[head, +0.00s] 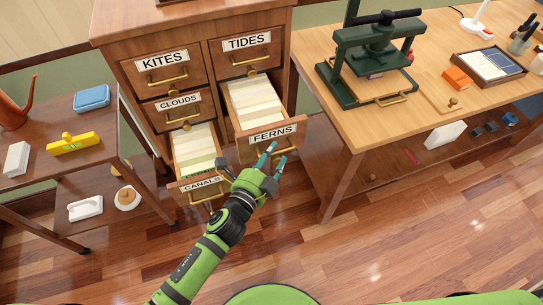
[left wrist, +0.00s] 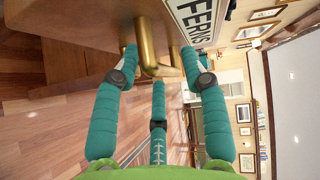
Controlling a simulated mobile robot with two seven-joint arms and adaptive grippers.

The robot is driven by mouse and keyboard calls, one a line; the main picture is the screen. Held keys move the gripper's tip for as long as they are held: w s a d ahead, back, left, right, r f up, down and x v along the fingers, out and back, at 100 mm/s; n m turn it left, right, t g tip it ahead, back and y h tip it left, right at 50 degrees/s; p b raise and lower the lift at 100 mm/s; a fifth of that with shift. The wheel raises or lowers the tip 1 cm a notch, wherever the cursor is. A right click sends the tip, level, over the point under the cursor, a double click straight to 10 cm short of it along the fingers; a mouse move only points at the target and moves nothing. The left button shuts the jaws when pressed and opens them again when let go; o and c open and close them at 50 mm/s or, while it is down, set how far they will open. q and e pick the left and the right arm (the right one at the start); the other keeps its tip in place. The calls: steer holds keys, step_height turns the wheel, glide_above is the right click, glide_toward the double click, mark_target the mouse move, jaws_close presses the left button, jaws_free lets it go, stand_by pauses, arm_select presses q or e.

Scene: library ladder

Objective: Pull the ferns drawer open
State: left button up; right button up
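The ferns drawer (head: 298,127) is wooden with a white FERNS label and stands pulled out of the cabinet, with pale cards inside. In the left wrist view its label (left wrist: 200,18) and brass handle (left wrist: 148,45) show close up. My left gripper (head: 275,153) is just in front of the drawer front. In the left wrist view its teal fingers (left wrist: 158,62) are spread apart on either side of the handle. I cannot tell whether they touch it. In the head view the gripper hides most of the handle. My right gripper is not in view.
The canals drawer (head: 179,160) also stands open, left of and below the ferns drawer. The kites (head: 185,82), clouds (head: 160,118) and tides (head: 227,62) drawers are shut. A workbench (head: 340,128) stands close on the right, a side table (head: 100,160) on the left. The floor in front is clear.

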arm_select(q)
steer(key=v, duration=1.2)
steer(key=shift+f, duration=0.15)
steer(key=s+a+f+n+g+y, duration=0.2)
steer(key=s+a+f+n, duration=0.15)
steer(key=f, duration=0.65)
steer(key=s+a+f+n+g+y, duration=0.2)
steer(key=a+f+n, duration=0.15)
steer(key=f, duration=0.65)
steer(key=s+a+f+n+g+y, duration=0.2)
steer(key=a+f+n, duration=0.15)
steer(key=f, duration=0.65)
steer(key=s+a+f+n+g, duration=0.2)
steer(key=s+f+n, duration=0.1)
steer(key=s, duration=0.4)
steer(key=s+a+f+n+g+y, duration=0.1)
steer(key=s+a+f+n+g, duration=0.2)
steer(key=s+f, duration=0.2)
steer(key=s+a+f+n+g, duration=0.2)
steer(key=s+f, duration=0.3)
steer(key=s, duration=0.5)
steer(key=shift+a+n+y, duration=0.25)
steer(key=shift+n+y, duration=0.05)
steer(key=shift+n, duration=0.15)
